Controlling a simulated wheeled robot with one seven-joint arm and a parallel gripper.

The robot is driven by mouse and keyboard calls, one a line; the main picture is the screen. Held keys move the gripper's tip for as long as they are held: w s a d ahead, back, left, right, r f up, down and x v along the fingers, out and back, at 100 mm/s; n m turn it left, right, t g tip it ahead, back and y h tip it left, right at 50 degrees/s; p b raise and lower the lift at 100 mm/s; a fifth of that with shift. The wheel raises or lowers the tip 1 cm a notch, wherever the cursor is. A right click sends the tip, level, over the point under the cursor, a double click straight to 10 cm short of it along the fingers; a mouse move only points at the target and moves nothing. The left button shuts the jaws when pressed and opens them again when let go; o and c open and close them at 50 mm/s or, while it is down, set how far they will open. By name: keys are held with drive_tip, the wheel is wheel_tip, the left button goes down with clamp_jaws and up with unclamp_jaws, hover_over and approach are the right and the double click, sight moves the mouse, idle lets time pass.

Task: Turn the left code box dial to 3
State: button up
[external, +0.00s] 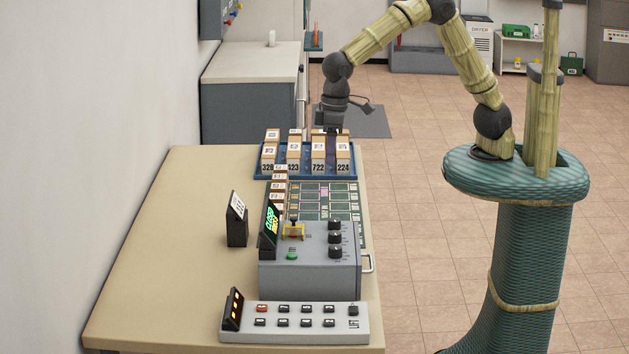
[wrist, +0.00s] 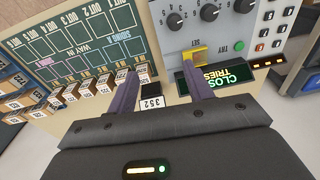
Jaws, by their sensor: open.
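The grey code box (external: 310,268) stands on the table near its right edge in the external view. It has three black dials in a row: one (external: 335,226), one (external: 335,239) and one (external: 335,252). In the wrist view the code box (wrist: 225,38) is at the top, with the leftmost dial (wrist: 175,20) showing numbers around it. The dial settings are too small to read. The green-lettered display (wrist: 228,76) is partly hidden by a finger. My gripper (external: 332,130) is open and empty above the far block rack, well away from the dials; its purple fingers also show in the wrist view (wrist: 163,88).
A blue rack (external: 305,174) of numbered blocks stands at the far table end. A green board (external: 322,200) lies between it and the code box. A card marked 352 (wrist: 152,103) stands nearby. A keypad (external: 295,322) is at the near end.

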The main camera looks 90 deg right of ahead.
drive_tip(key=a+r+p, duration=0.1)
drive_tip(key=a, duration=1.1)
hover_over(335, 247)
drive_tip(key=shift+d+r+g+p, duration=0.1)
drive_tip(key=shift+r+g+p, duration=0.3)
drive_tip(key=shift+r, duration=0.05)
wheel_tip(335, 247, down, 17)
drive_tip(key=p, duration=0.4)
drive_tip(key=shift+f, duration=0.2)
drive_tip(key=shift+c, duration=0.4)
drive_tip(key=c, duration=0.9)
